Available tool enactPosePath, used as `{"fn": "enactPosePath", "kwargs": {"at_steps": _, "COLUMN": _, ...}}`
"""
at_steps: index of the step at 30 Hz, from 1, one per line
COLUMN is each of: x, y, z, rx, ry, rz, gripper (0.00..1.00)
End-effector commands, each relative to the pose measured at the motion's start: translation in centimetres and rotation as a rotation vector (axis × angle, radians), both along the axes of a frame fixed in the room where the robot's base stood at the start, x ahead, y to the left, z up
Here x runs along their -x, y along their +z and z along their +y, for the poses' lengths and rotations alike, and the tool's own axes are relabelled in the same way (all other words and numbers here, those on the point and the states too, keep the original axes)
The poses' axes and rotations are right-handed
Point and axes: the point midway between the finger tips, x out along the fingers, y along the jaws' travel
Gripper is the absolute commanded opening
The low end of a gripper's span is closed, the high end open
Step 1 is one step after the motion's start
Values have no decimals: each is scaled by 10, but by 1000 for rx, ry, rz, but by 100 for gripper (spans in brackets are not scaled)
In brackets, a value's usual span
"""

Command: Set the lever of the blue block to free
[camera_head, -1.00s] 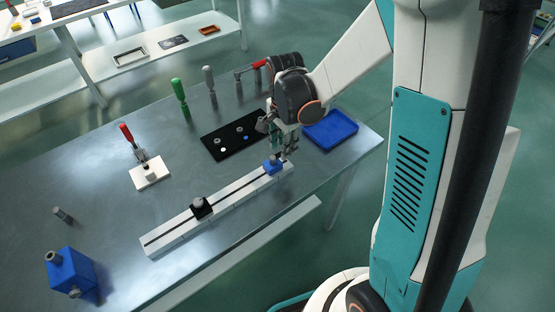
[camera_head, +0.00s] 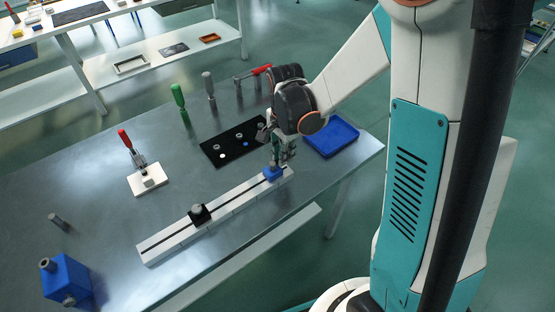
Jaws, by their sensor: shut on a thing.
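The blue block (camera_head: 273,174) sits on the white slotted rail (camera_head: 168,238), near its right end. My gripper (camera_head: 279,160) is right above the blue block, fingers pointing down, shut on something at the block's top. That is where the lever would be, but the fingers hide it and I cannot make out its setting.
A blue tray (camera_head: 347,146) lies just right of my gripper. A black plate (camera_head: 246,133) with small round parts lies behind. A red-handled clamp (camera_head: 126,141), a green-handled tool (camera_head: 179,98) and a blue cube (camera_head: 82,273) stand farther left. The table's front left is mostly clear.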

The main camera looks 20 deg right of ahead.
Motion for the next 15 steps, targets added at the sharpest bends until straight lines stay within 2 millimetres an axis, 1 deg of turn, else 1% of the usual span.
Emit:
{"fn": "enactPosePath", "kwargs": {"at_steps": 9, "x": -9, "y": 0, "z": 5, "rx": 0, "ry": 261, "rz": 0, "gripper": 0}}
{"fn": "enactPosePath", "kwargs": {"at_steps": 15, "x": -10, "y": 0, "z": 5, "rx": 0, "ry": 292, "rz": 0, "gripper": 0}}
